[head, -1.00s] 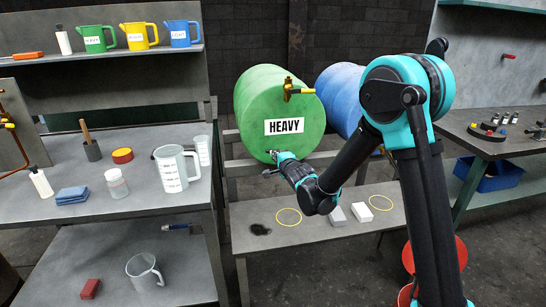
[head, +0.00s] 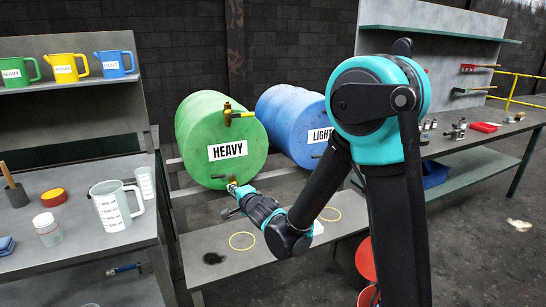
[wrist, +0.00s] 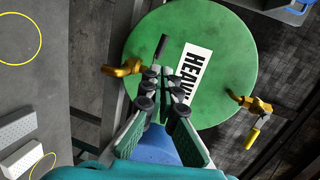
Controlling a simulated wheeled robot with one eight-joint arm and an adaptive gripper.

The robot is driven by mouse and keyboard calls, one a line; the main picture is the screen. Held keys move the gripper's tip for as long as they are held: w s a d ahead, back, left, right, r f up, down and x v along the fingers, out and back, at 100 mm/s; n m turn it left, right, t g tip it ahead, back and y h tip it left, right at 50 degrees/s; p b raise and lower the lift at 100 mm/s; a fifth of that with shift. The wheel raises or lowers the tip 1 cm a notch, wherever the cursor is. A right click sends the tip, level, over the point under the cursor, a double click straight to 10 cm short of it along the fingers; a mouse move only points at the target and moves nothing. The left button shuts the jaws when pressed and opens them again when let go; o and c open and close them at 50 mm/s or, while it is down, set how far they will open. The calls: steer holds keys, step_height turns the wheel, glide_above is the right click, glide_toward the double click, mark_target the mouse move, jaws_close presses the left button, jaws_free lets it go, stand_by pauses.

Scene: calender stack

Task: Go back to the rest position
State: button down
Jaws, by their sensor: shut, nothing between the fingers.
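My gripper (head: 238,196) is shut and empty in front of the lower face of the green drum labelled HEAVY (head: 204,127). In the wrist view my gripper (wrist: 164,92) has its fingertips close together before the drum face (wrist: 215,95), over the edge of the HEAVY label. A brass tap (wrist: 122,69) is beside the fingers there, with a black handle (wrist: 161,47) near them. I cannot tell whether the fingers touch the drum. My arm reaches in from the right.
A blue drum labelled LIGHT (head: 292,125) lies beside the green one. A bench with yellow rings (head: 242,241) is below the gripper. A clear measuring jug (head: 112,207) stands on the left table. A red bucket (head: 366,258) is near my arm. Open floor lies at right.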

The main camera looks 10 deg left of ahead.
steer(key=s+d+f+n+g+h, duration=0.1)
steer(key=d+f+n+h, duration=0.2)
steer(key=d, duration=1.2)
steer(key=s+d+f+n+g+h, duration=0.15)
steer(key=d+h, duration=0.35)
steer(key=d, duration=1.1)
steer(key=s+d+f+n+g, duration=0.2)
steer(key=s+d, duration=0.4)
steer(key=s, duration=0.3)
steer(key=s+d+f+n+g+h, duration=0.1)
steer(key=s+d+f+n+g, duration=0.2)
steer(key=s+d+f, duration=0.2)
steer(key=s+d, duration=0.2)
steer(key=s, duration=0.2)
steer(key=shift+s+f+h, duration=0.2)
steer(key=shift+s+h, duration=0.05)
steer(key=shift+h, duration=0.05)
